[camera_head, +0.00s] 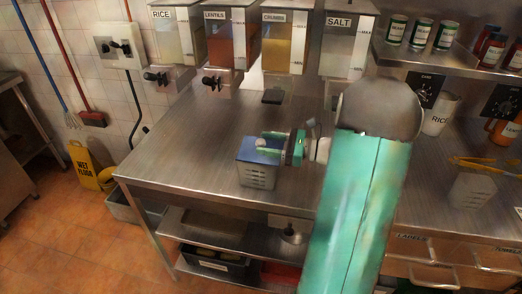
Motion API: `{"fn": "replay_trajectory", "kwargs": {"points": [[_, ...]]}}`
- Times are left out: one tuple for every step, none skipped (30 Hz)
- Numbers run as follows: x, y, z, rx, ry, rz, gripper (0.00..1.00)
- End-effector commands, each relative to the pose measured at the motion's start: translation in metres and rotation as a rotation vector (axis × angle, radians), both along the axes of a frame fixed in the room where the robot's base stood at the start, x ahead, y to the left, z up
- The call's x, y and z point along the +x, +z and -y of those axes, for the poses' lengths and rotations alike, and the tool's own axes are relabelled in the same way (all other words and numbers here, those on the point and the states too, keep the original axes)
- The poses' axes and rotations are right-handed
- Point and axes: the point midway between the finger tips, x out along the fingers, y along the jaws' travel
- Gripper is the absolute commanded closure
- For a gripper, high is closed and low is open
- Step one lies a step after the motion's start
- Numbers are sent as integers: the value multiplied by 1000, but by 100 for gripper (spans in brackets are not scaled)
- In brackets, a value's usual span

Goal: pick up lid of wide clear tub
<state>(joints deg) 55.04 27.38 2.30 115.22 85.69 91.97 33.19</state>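A tub (257,178) with slots in its front stands on the steel table, left of my arm. A blue lid (250,156) lies on top of it, with a small pale knob (261,143) near the middle. My gripper (267,143) reaches in from the right, just over the lid. Its two green fingers are apart, one on the far side and one on the near side of the knob. I see no clear contact between fingers and knob. My green arm hides part of the table to the right of the tub.
Dispensers for rice (172,37), lentils (231,39), crumbs (287,43) and salt (346,45) hang along the back. A clear tub (472,190) with yellow tongs (485,163) above it stands at the right. The steel table (185,135) is bare left of the lidded tub.

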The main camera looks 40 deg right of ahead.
Motion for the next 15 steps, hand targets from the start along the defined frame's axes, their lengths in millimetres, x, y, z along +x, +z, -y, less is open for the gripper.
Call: {"fn": "replay_trajectory", "kwargs": {"points": [[0, 0, 0, 0, 0, 0, 56], [0, 0, 0, 0, 0, 0, 62], [0, 0, 0, 0, 0, 0, 70], [0, 0, 0, 0, 0, 0, 76], [0, 0, 0, 0, 0, 0, 82], [0, 0, 0, 0, 0, 0, 90], [0, 0, 0, 0, 0, 0, 96], [0, 0, 0, 0, 0, 0, 97], [0, 0, 0, 0, 0, 0, 97], [0, 0, 0, 0, 0, 0, 97], [0, 0, 0, 0, 0, 0, 97], [0, 0, 0, 0, 0, 0, 97], [0, 0, 0, 0, 0, 0, 97], [0, 0, 0, 0, 0, 0, 97], [0, 0, 0, 0, 0, 0, 97]]}}
